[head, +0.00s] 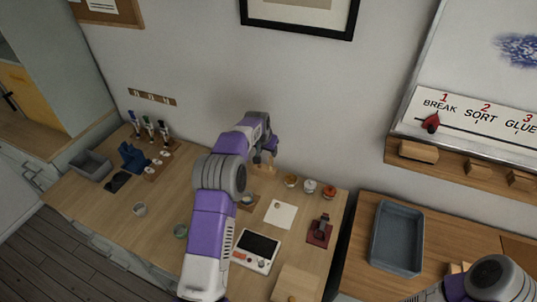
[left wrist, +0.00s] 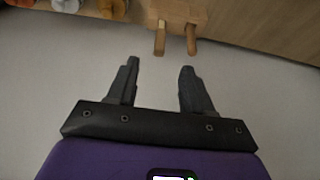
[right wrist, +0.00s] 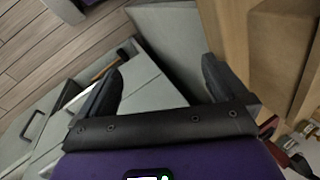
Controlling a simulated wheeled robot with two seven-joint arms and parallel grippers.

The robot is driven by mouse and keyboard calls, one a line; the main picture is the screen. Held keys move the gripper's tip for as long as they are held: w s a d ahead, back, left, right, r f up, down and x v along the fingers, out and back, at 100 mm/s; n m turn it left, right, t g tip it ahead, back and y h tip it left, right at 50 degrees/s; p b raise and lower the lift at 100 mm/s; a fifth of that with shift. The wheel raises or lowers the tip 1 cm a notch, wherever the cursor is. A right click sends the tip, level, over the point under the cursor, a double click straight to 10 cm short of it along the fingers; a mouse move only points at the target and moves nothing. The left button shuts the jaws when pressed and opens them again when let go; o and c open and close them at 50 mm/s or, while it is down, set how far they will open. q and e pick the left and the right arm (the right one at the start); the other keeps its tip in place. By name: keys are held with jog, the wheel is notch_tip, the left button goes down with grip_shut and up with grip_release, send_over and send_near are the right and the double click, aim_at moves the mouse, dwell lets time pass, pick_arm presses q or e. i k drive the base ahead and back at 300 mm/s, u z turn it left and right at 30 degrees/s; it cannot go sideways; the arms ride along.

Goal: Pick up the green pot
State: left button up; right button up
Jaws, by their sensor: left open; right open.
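My left gripper (head: 271,146) is near the wall at the back of the table, well away from the pot. In the left wrist view its jaws (left wrist: 158,78) are open and empty, with a wooden piece with two pegs (left wrist: 175,18) beyond the tips. My right gripper (right wrist: 160,68) is open and empty, pointing toward grey drawers.
A white-framed tablet (head: 256,250), a white sheet (head: 281,214) and several small jars (head: 310,186) lie to the right. A blue-grey tray (head: 398,238) is on the right table. A grey bin (head: 91,165) stands far left.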

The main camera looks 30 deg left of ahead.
aim_at(180, 230)
jog(key=u, duration=0.1)
jog(key=k, duration=1.5)
jog(key=z, duration=0.1)
